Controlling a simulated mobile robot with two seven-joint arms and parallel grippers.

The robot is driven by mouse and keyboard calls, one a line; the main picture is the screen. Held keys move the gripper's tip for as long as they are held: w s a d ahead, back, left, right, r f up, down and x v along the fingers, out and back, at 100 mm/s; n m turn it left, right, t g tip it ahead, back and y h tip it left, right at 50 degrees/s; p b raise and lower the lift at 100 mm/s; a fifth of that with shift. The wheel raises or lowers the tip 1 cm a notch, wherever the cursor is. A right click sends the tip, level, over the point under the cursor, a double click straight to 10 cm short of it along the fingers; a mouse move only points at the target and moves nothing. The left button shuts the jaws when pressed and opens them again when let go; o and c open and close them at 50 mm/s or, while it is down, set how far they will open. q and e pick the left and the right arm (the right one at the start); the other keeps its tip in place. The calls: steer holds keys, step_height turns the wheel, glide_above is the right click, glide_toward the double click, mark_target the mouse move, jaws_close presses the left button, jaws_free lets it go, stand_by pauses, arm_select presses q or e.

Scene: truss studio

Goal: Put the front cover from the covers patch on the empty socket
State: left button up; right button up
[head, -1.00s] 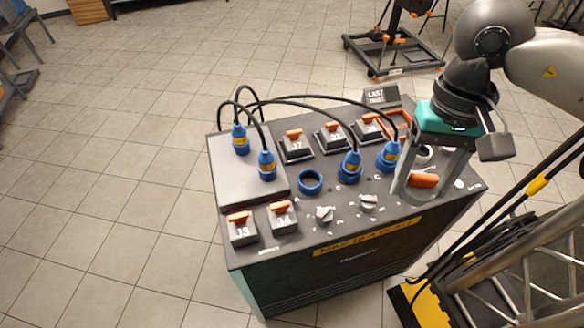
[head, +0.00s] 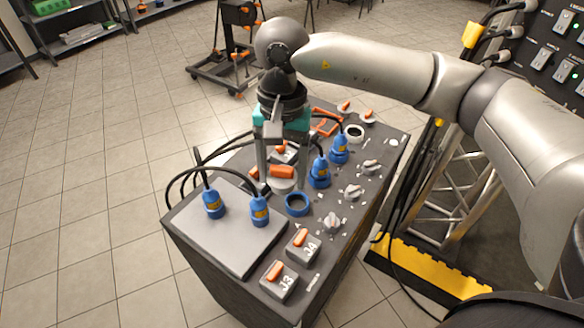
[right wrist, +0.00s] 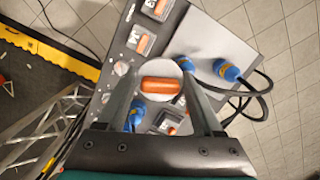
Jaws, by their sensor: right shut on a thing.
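My right gripper (head: 282,168) is shut on a front cover (head: 284,184), a pale round disc with an orange grip bar. It holds the cover over the box top, behind the empty socket in the head view. In the right wrist view the cover (right wrist: 163,68) sits between the fingers, its orange bar crosswise. The empty socket (head: 297,205) is an open blue ring beside two blue plugs in the same row; I cannot make it out in the wrist view. Other covers with orange bars (head: 345,106) (head: 368,117) lie at the box's far end. My left gripper is out of view.
Blue plugs (head: 320,172) (head: 340,150) stand close to the gripper, with black cables looping to plugs on the grey plate (head: 225,238). Blocks J3 (head: 279,281) and J4 (head: 303,246) and grey knobs (head: 333,222) stand on the box. An orange frame (head: 327,122) lies beyond the gripper.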

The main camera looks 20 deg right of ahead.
steer(key=w+m, duration=0.1)
steer(key=m, duration=0.1)
steer(key=f+m, duration=0.1)
steer(key=shift+w+d+f+m, duration=0.15)
steer(key=shift+w+m, duration=0.2)
steer(key=shift+m, duration=0.05)
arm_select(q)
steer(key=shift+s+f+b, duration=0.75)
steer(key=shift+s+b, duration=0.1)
arm_select(e)
steer(key=shift+w+d+f+m+t, duration=0.4)
steer(key=shift+w+d+f+m, duration=0.55)
steer(key=shift+f+m, duration=1.95)
steer(key=shift+w+d+f+m+t, duration=0.4)
steer(key=shift+w+d+f+m, duration=0.5)
steer(key=shift+f+m, duration=1.9)
steer(key=shift+w+d+f+m+t, duration=0.55)
steer(key=shift+d+f+m, duration=1.1)
steer(key=shift+m, duration=2.05)
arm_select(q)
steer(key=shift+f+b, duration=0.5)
arm_select(e)
steer(key=shift+w+a+f, duration=0.1)
steer(key=shift+a+f, duration=0.15)
steer(key=shift+f, duration=0.25)
steer(key=shift+a+f, duration=0.2)
steer(key=shift+f, duration=0.3)
steer(key=o, duration=1.3)
steer(key=shift+o, duration=0.2)
